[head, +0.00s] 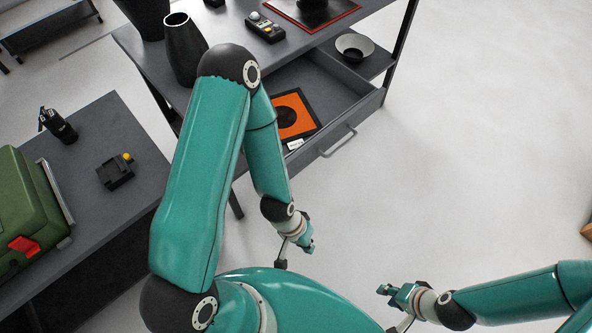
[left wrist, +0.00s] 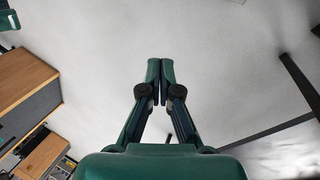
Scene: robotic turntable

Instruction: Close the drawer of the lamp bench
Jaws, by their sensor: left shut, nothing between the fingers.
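The lamp bench (head: 145,55) is a dark grey table at the top of the head view. Its drawer (head: 352,118) is pulled out toward me and has a bar handle (head: 338,142) on its front. My left arm covers part of the bench and the drawer's left side. My left gripper (head: 307,246) is below the drawer front in the picture, apart from the handle, shut and empty; its fingertips meet in the left wrist view (left wrist: 153,78). My right gripper (head: 385,291) is at the lower right, away from the bench; its jaw opening is too small to judge.
The drawer holds an orange square with a black disc (head: 292,113). A grey bowl (head: 354,46), dark vase (head: 183,48) and control box (head: 264,27) are at the bench. A side table (head: 125,135) carries a green case (head: 28,208). The floor right of the drawer is clear.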

